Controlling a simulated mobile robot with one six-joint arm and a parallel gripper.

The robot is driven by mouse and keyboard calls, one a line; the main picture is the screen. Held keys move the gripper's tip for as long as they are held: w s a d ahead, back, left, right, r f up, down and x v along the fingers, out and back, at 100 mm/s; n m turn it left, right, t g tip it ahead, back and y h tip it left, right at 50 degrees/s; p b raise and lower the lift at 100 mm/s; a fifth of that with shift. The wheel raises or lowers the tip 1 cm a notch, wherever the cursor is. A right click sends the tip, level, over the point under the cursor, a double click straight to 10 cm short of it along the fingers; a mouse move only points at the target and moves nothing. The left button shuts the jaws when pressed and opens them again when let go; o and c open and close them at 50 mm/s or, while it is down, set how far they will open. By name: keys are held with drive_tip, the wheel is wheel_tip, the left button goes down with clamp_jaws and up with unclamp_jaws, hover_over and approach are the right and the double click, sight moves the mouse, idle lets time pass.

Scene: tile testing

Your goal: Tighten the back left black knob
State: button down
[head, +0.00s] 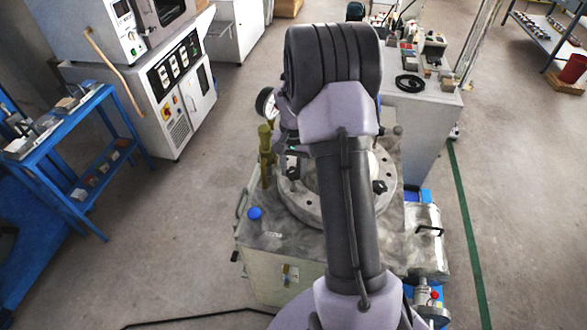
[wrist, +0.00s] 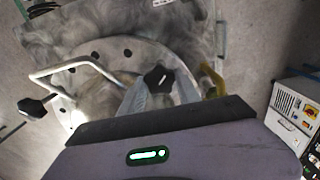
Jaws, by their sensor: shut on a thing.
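A black star-shaped knob (wrist: 158,77) sits between the two pale fingers of my gripper (wrist: 159,90) in the wrist view. The gripper is shut on it, at the rim of the round metal flange (wrist: 115,45). In the head view a dark knob (head: 293,172) shows at the flange's left side, just below the gripper body. Another black knob (head: 379,187) stands on the right side of the flange (head: 318,212). A black knob (wrist: 35,105) also shows at the left of the wrist view. My arm hides much of the flange.
A yellow-brown valve (head: 266,155) stands close to the left of my gripper, with a round gauge (head: 266,103) behind it. A bent pale handle (wrist: 75,68) crosses the flange in the wrist view. A grey cabinet (head: 425,125) stands behind right.

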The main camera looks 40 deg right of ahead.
idle(0.3)
drive_tip(key=c, duration=0.9)
unclamp_jaws()
drive_tip(key=shift+o, duration=0.2)
drive_tip(key=shift+r, duration=0.1)
wheel_tip(320, 180, up, 17)
drive_tip(key=p, duration=0.5)
drive_tip(key=shift+r+p, duration=0.15)
drive_tip(key=shift+p, duration=0.25)
